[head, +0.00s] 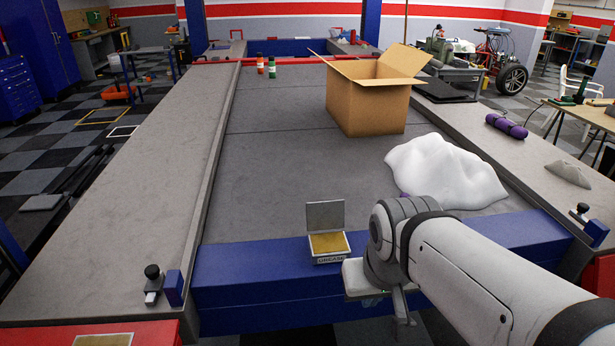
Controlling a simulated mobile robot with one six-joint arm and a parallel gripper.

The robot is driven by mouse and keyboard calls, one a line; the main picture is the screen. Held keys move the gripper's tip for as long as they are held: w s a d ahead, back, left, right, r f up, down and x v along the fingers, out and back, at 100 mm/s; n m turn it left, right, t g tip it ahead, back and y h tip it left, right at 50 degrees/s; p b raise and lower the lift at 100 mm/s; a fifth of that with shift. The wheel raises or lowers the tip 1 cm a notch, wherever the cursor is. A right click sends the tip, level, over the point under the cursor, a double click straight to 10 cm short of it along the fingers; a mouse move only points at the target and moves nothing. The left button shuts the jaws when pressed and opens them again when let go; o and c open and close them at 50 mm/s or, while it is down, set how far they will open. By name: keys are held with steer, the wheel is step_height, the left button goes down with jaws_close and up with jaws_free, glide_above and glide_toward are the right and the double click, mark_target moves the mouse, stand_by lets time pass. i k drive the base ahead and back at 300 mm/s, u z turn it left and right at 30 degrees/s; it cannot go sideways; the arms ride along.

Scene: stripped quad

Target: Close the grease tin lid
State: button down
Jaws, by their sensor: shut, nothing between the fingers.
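The grease tin (328,250) is a small pale square box with a label on its front, standing on the blue beam at the near end of the grey deck. Its yellow grease shows inside. The tin's lid (325,215) stands upright at the back edge, so the tin is open. My gripper (403,308) is just right of the tin and a little nearer to me, pointing down. It is shut and empty, and does not appear to touch the tin or lid. My wrist hides part of it.
An open cardboard box (367,104) stands farther back on the deck. A white draped lump (443,172) lies right of the tin, behind my arm. Two small bottles (272,68) stand at the far left. The deck behind and left of the tin is clear.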

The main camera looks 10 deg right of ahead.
mark_target(329, 214)
steer(key=z, duration=0.05)
steer(key=i, duration=1)
steer(key=u, duration=0.05)
